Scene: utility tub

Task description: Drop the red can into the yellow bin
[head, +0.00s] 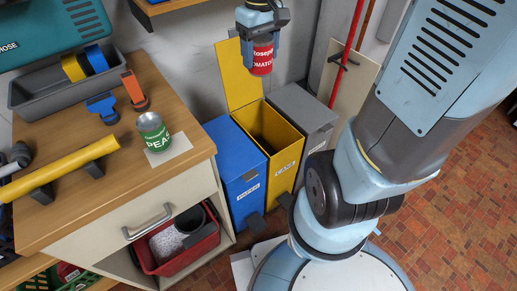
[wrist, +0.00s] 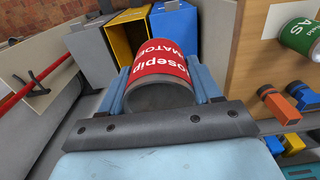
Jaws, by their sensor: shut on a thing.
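My gripper (head: 263,40) is shut on the red can (head: 262,60), a tomato can with white lettering, and holds it in the air. In the head view the can hangs above the yellow bin (head: 283,137), near its raised yellow lid. The bin is open, with a dark inside and a white label, and stands on the floor. In the wrist view the can (wrist: 166,62) sits between the blue fingers of my gripper (wrist: 162,85). The yellow bin (wrist: 124,30) shows beyond the can, which covers part of it.
A closed blue bin (head: 235,160) stands left of the yellow bin and a closed grey bin (head: 303,108) right of it. A wooden counter (head: 90,200) at left holds a green can (head: 154,132) and tools. A red tub (head: 180,245) sits in the cabinet below.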

